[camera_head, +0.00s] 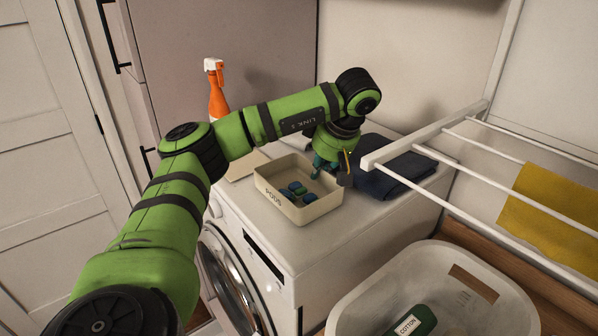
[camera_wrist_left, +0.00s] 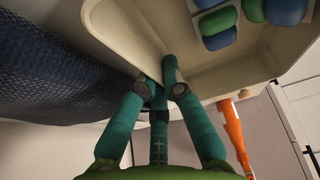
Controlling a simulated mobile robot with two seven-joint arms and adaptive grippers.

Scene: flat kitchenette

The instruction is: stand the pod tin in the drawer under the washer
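The pod tin (camera_head: 316,212), a cream open box marked PODS with several blue and green pods in it, sits upright on the washer (camera_head: 318,255). My left gripper (camera_head: 333,171) is at the tin's far right wall. In the left wrist view, its teal fingers (camera_wrist_left: 159,80) are close together on the tin's rim (camera_wrist_left: 112,52), one inside the wall and one outside, so it looks shut on the wall. The drawer under the washer does not show. My right gripper is out of view.
An orange spray bottle (camera_head: 217,95) stands behind the tin. Folded dark blue cloth (camera_head: 391,172) lies right of it. A white drying rack (camera_head: 468,185) with a yellow cloth (camera_head: 548,217) reaches in from the right. A white basket (camera_head: 360,300) holding a green bottle (camera_head: 414,322) is in front.

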